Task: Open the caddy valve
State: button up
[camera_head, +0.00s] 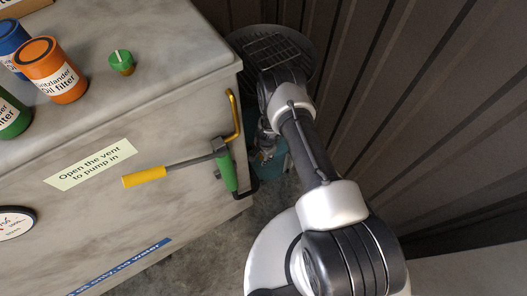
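A round dark pan with a grate (307,42) stands on the floor at the back, beside the grey cabinet; it looks like the top of the caddy. A teal body (270,168) shows low down below it, mostly covered by my arm. I cannot make out a valve on it for certain. My arm reaches from the lower right up to this spot. My gripper (265,148) points down in the gap beside the cabinet, close to the teal body. It is small and dark, partly hidden by my wrist, so its fingers and any contact are unclear.
The grey cabinet (150,110) fills the left, with a yellow-handled lever (145,177), green cylinder (226,170) and yellow hooked pipe (236,115) jutting from its side. Oil filters (52,72) and a green knob (121,62) sit on top. A dark ribbed wall (420,90) bounds the right.

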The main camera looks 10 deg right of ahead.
notch_tip(320, 180, up, 12)
jog(key=s, duration=0.1)
jog(key=shift+s+d+f, duration=0.2)
jog(key=shift+s+d, duration=0.1)
jog(key=shift+s, duration=0.05)
